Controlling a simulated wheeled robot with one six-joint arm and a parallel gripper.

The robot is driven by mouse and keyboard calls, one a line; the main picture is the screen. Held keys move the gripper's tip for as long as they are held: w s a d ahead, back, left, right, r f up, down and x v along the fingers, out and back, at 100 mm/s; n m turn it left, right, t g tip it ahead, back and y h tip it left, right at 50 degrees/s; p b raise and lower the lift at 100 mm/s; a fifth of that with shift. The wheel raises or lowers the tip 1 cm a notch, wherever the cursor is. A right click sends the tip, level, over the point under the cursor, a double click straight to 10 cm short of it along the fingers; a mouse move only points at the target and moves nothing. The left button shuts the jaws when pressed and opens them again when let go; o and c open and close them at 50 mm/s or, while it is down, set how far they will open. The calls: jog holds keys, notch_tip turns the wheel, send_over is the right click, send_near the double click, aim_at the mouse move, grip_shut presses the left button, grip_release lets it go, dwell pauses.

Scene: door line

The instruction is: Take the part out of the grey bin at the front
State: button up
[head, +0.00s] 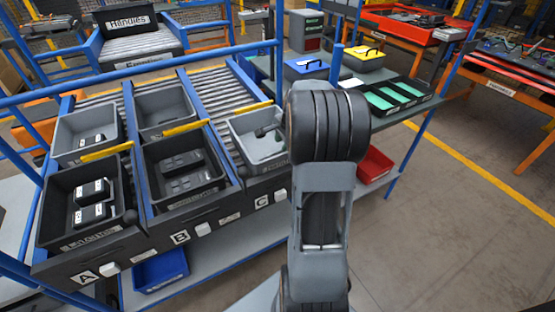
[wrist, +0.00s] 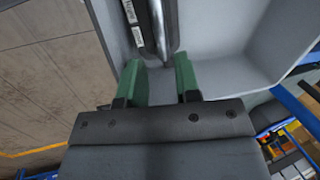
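The grey bin (head: 243,122) stands at the front of lane C in the head view. A dark part (head: 266,131) lies inside it, partly covered by my arm. In the wrist view the bin's pale grey wall (wrist: 285,45) fills the upper right. A dark, long part (wrist: 163,25) with white labels reaches down from the top edge. My gripper (wrist: 159,66) has its green fingers apart. The part's near end shows between and just beyond the fingertips; I cannot tell whether they touch it. My arm hides the gripper in the head view.
Black bins stand at the front of lanes A (head: 57,213) and B (head: 160,185), with grey bins behind. A blue bin (head: 160,271) and a red bin (head: 374,165) sit below. A side shelf (head: 400,125) holds a black tray. Open floor (head: 450,230) lies at right.

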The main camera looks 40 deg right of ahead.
jog(key=shift+x, duration=2.4)
jog(key=shift+w+r, duration=0.1)
grip_shut()
